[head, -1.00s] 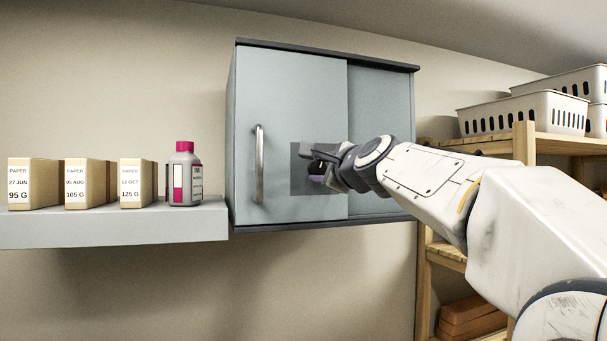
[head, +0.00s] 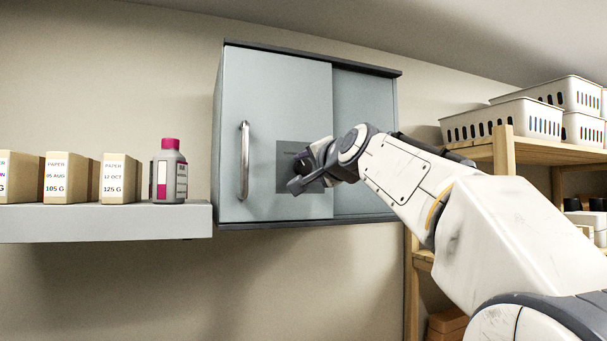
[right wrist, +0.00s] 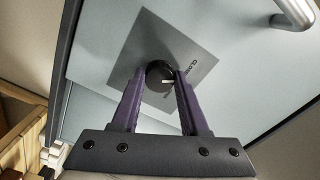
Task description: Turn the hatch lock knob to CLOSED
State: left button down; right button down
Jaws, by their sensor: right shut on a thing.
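The hatch lock knob (right wrist: 157,73) is a round black knob with a small white mark on its edge. It sits on a dark grey square plate (right wrist: 190,48), which looks tilted in the right wrist view. A partly visible label starting "CLOS" is printed near the plate's right side. My right gripper (right wrist: 161,80) has its two purple fingers on either side of the knob, shut on it. In the head view, the right gripper (head: 303,172) is at the plate (head: 287,153) on the cabinet door and hides the knob. My left gripper is not in view.
The grey wall cabinet (head: 275,90) has a vertical metal handle (head: 244,160) left of the plate. A shelf (head: 100,222) at left holds paper boxes (head: 120,178) and a pink-capped bottle (head: 169,172). A wooden rack (head: 502,160) with white baskets (head: 490,120) stands at right.

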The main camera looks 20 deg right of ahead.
jog(key=shift+f+n, duration=0.15)
jog(key=shift+n, duration=0.55)
jog(key=shift+b, duration=0.3)
jog(key=shift+c, duration=2.1)
grip_release()
jog(key=s+b, duration=0.4)
jog(key=s, duration=0.6)
jog(key=shift+s+d, duration=0.15)
jog(key=shift+s, duration=0.05)
